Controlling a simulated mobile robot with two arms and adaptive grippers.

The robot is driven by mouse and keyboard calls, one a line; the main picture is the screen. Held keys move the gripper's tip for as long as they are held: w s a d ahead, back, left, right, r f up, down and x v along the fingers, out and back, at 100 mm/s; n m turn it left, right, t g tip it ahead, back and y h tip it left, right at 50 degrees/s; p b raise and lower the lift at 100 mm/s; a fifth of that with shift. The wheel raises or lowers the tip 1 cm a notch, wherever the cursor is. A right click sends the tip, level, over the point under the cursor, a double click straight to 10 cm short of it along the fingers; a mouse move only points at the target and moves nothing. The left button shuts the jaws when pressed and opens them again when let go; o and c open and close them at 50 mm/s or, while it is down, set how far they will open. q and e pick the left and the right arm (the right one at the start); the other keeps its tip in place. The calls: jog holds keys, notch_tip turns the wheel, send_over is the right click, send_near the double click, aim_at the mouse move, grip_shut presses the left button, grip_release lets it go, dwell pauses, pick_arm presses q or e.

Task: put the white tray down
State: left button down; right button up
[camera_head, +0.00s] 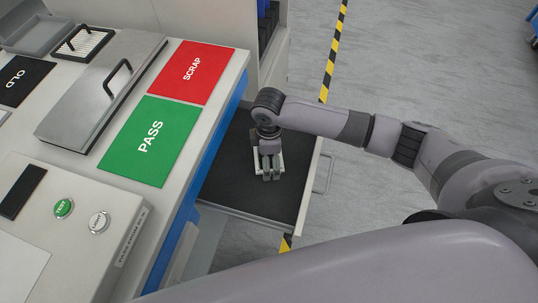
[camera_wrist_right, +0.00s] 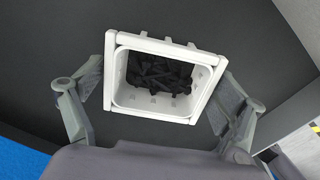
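The white tray (camera_wrist_right: 154,43) is in the middle of the right wrist view, with a pile of black parts (camera_wrist_right: 158,75) in it. In the head view, white edges of the tray (camera_head: 281,158) show around my right gripper (camera_head: 270,171), over the dark floor of the open drawer (camera_head: 231,181). In the wrist view, the fingers of my right gripper (camera_wrist_right: 160,88) sit against two opposite sides of the tray and appear closed on it. I cannot tell whether the tray's bottom touches the drawer floor. My left gripper is out of view.
The bench to the left holds a green PASS mat (camera_head: 151,140), a red SCRAP mat (camera_head: 193,72), a grey lid with a handle (camera_head: 101,91) and a button panel (camera_head: 66,229). Bare drawer floor surrounds the tray. The drawer's front wall (camera_head: 311,187) is close on the right.

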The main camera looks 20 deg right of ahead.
jog(key=shift+o, duration=0.7)
notch_tip(320, 180, up, 12)
jog(key=p, duration=0.1)
jog(key=shift+r, duration=0.2)
